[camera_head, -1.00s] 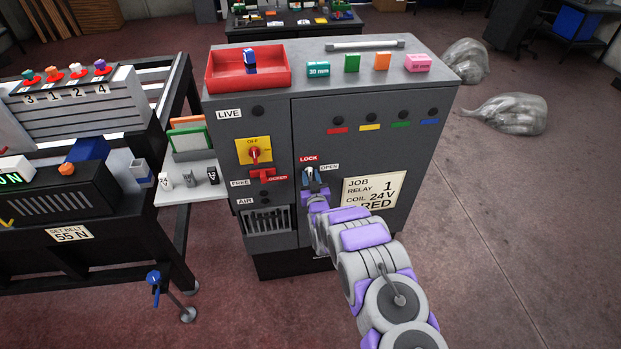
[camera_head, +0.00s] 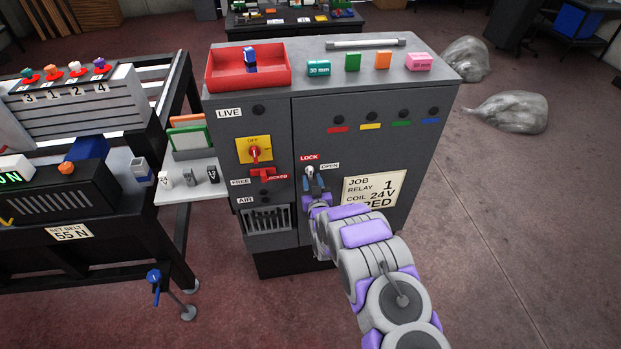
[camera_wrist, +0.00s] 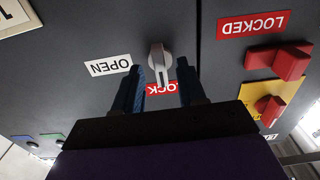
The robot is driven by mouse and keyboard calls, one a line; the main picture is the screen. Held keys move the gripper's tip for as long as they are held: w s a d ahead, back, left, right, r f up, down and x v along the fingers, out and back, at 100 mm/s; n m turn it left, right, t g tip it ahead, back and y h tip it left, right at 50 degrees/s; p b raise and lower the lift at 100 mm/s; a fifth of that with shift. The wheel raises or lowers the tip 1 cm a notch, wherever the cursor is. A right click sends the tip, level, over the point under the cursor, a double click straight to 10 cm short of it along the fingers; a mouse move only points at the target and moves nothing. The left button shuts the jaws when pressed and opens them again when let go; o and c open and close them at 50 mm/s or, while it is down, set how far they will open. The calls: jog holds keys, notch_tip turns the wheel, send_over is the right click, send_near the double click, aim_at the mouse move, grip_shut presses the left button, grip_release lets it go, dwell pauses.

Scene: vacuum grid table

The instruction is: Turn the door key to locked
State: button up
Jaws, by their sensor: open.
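The door key (camera_head: 309,171) is a small silver-grey lever on the front of the dark grey cabinet (camera_head: 330,225). A red LOCK label (camera_head: 309,158) is above it and a white OPEN label (camera_head: 329,166) is to its right. In the upside-down wrist view, the key (camera_wrist: 158,62) is nearly upright, and its lower end overlaps the LOCK label (camera_wrist: 162,89). My gripper (camera_head: 314,183) is open in front of the key. Its two dark blue fingers stand on either side of the key in the wrist view (camera_wrist: 162,72), with visible gaps. Whether the fingers reach the key in depth is unclear.
A yellow panel with a red rotary switch (camera_head: 254,151) and a red FREE/LOCKED handle (camera_head: 263,174) are left of the key. A job sign (camera_head: 374,191) is to the right. A small side shelf (camera_head: 188,190) juts out left. Open floor lies to the right.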

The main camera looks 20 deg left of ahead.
jog(key=p+v, duration=0.1)
jog(key=v, duration=1.3)
jog(key=shift+s+f, duration=0.2)
jog(key=shift+s, duration=0.2)
jog(key=shift+d, duration=0.1)
jog(key=w+d+r+m+g+h+b, duration=0.1)
jog(key=w+d+r+m+g+h, duration=0.15)
jog(key=d+r, duration=0.35)
jog(key=w+d+r+m+g+h, duration=0.1)
jog(key=w+d+r+g+h, duration=0.2)
jog(key=d, duration=0.6)
jog(key=s+d+r+m+g+h+b, duration=0.1)
jog(key=s+d+r+g+h, duration=0.1)
jog(key=s+d+r, duration=0.4)
jog(key=s+d+r+g+h, duration=0.1)
jog(key=s+d+r+g, duration=0.15)
jog(key=s+d, duration=0.35)
jog(key=s+d+r+g, duration=0.2)
jog(key=s+r, duration=0.1)
jog(key=s, duration=0.8)
jog(key=s+d+r+m+g+b, duration=0.1)
jog(key=s+d+r+g, duration=0.1)
jog(key=s, duration=0.8)
jog(key=s+d+r+m+g+h, duration=0.1)
jog(key=s+d+r+g, duration=0.2)
jog(key=s, duration=0.8)
jog(key=shift+s+d+r, duration=0.25)
jog(key=shift+s+r, duration=0.1)
